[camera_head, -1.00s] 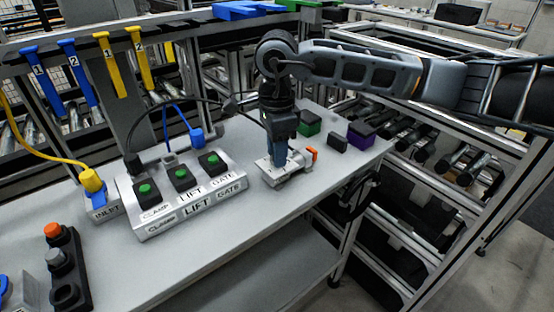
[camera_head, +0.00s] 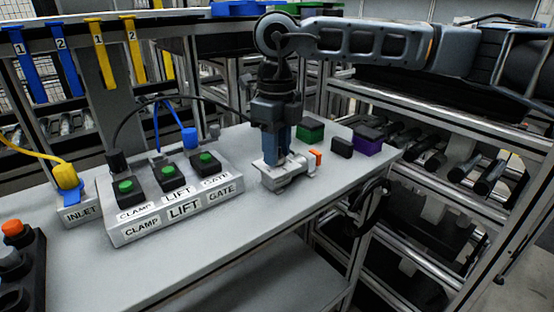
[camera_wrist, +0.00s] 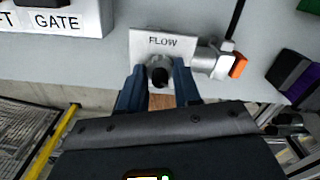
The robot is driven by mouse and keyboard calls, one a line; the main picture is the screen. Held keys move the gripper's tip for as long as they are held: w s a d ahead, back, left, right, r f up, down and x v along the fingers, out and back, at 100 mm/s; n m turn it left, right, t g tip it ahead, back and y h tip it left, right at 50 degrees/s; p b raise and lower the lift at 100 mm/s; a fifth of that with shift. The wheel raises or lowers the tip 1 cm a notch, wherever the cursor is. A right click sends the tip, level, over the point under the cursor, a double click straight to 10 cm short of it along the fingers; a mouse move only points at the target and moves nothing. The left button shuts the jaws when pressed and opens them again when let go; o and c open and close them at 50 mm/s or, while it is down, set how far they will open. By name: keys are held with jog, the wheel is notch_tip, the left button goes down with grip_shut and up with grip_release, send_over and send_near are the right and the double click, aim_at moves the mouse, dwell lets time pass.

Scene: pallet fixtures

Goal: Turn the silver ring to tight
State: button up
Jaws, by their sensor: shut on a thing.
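The silver FLOW fitting (camera_head: 293,180) stands on the grey bench, with its label plate (camera_wrist: 163,41) readable in the wrist view. A silver ring (camera_wrist: 157,61) with a dark round centre sits just below the FLOW label. My gripper (camera_wrist: 158,72) points down at the fitting, one blue-grey finger on each side of this ring, and is shut on it. In the head view my gripper (camera_head: 279,160) hides most of the ring. A silver side pipe with an orange tab (camera_wrist: 238,66) sticks out to the right. I cannot read any tight mark.
Left of the fitting is a CLAMP, LIFT and GATE panel (camera_head: 175,214) with green-buttoned plugs. Green (camera_head: 311,130), black (camera_head: 342,147) and purple (camera_head: 368,146) blocks stand behind and to the right. The bench front is clear.

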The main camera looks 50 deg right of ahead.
jog(key=shift+m+b, duration=0.9)
jog(key=shift+m, duration=0.2)
jog(key=o, duration=1.1)
jog(key=shift+c, duration=0.2)
notch_tip(320, 180, up, 8)
jog(key=shift+f, duration=0.1)
